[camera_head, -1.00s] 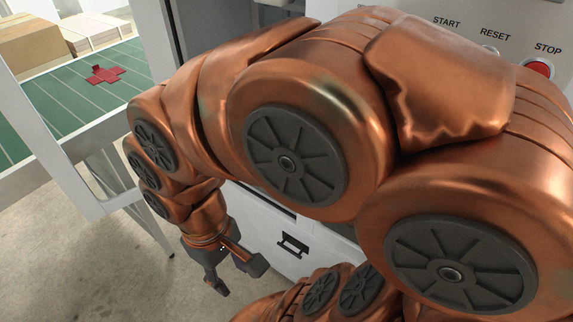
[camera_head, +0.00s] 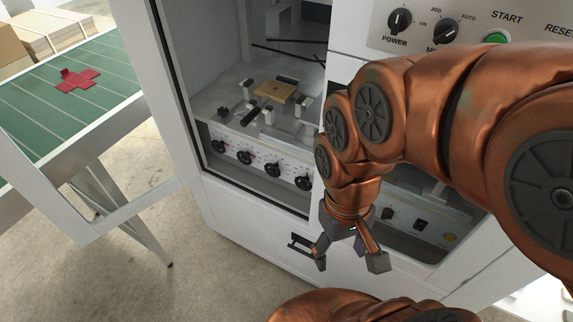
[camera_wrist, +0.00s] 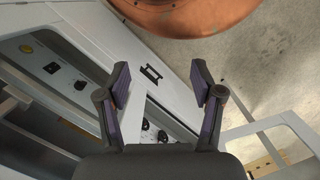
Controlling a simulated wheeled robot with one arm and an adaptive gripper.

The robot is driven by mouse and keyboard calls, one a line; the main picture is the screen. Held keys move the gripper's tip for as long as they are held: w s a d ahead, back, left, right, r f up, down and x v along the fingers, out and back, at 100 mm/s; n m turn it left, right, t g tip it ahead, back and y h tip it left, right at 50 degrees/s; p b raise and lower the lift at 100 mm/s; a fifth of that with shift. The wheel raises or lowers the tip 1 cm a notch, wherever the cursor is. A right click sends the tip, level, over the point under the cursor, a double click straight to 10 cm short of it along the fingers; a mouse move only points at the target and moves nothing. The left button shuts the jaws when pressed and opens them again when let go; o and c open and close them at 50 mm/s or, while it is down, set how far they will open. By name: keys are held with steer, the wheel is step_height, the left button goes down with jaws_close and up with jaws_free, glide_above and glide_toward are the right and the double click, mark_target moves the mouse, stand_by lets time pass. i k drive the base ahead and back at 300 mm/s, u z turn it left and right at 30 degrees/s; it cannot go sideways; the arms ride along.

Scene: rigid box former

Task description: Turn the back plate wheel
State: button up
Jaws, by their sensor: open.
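Several black knobs, the wheels, sit in a row on a light panel (camera_head: 262,170) inside the machine's open bay, left of my arm in the head view. The nearest knob (camera_head: 303,183) is at the right end and the farthest (camera_head: 219,146) at the left end. I cannot tell which one is the back plate wheel. My gripper (camera_head: 349,265) is open and empty, in front of the machine's lower front, below and right of the knobs and apart from them. In the wrist view the open fingers (camera_wrist: 164,95) show, with a dark knob (camera_wrist: 162,136) between and beyond them.
The machine's open door (camera_head: 165,120) stands left of the bay. A wooden block (camera_head: 274,91) sits on the fixture above the knobs. A drawer handle (camera_head: 300,244) is beside my gripper. A green conveyor (camera_head: 110,90) with a red cross-shaped blank (camera_head: 80,79) is at left.

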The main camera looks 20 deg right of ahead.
mark_target(271, 171)
steer(key=z, duration=0.1)
steer(key=k, duration=0.95)
steer(key=u, duration=1.2)
steer(key=i, duration=0.85)
steer(key=u, duration=0.2)
